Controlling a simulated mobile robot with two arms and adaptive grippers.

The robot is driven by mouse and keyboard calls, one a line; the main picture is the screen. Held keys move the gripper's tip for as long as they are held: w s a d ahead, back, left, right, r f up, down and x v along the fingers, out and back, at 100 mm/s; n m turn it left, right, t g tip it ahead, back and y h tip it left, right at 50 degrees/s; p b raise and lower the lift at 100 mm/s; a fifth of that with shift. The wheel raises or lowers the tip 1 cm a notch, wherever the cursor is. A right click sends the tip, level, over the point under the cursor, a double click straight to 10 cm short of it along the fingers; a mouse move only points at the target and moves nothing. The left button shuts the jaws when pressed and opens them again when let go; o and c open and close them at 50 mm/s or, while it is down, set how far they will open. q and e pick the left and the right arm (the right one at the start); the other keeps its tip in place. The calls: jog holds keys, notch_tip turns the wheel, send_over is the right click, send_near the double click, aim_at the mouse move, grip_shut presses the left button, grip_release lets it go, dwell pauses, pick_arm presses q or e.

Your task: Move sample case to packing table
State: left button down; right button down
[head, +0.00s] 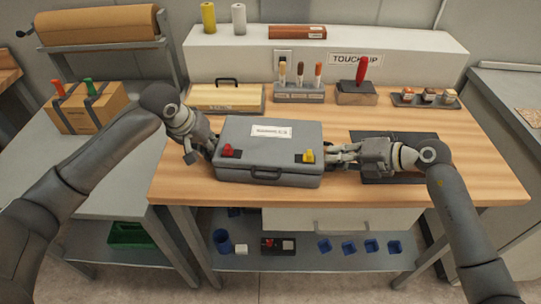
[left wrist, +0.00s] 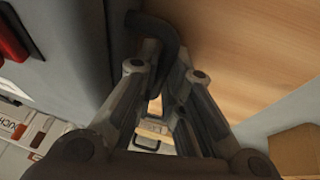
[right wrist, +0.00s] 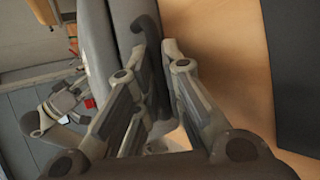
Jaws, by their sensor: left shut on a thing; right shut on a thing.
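The grey sample case (head: 268,135) has a white label on its lid, a red latch, a yellow latch and a dark front handle. It is at the front of the wooden-topped table (head: 455,165); I cannot tell whether it touches the top. My left gripper (head: 211,148) is shut on the handle at the case's left end, which shows in the left wrist view (left wrist: 160,30). My right gripper (head: 332,155) is shut on the handle at its right end, seen in the right wrist view (right wrist: 150,40). Which table is the packing table is not labelled.
At left, a grey table (head: 100,185) holds a cardboard box (head: 88,108) with a paper roll (head: 97,25) behind it. A wooden-lidded case (head: 226,97), brush holder (head: 298,92) and jar tray (head: 424,98) stand along the back. A dark mat (head: 395,172) lies right of the case.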

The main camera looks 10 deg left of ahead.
pick_arm(q)
jog(key=shift+w+r, duration=0.1)
jog(key=shift+r, duration=0.15)
pick_arm(e)
jog(key=shift+w+r, duration=0.1)
jog(key=shift+r, duration=0.15)
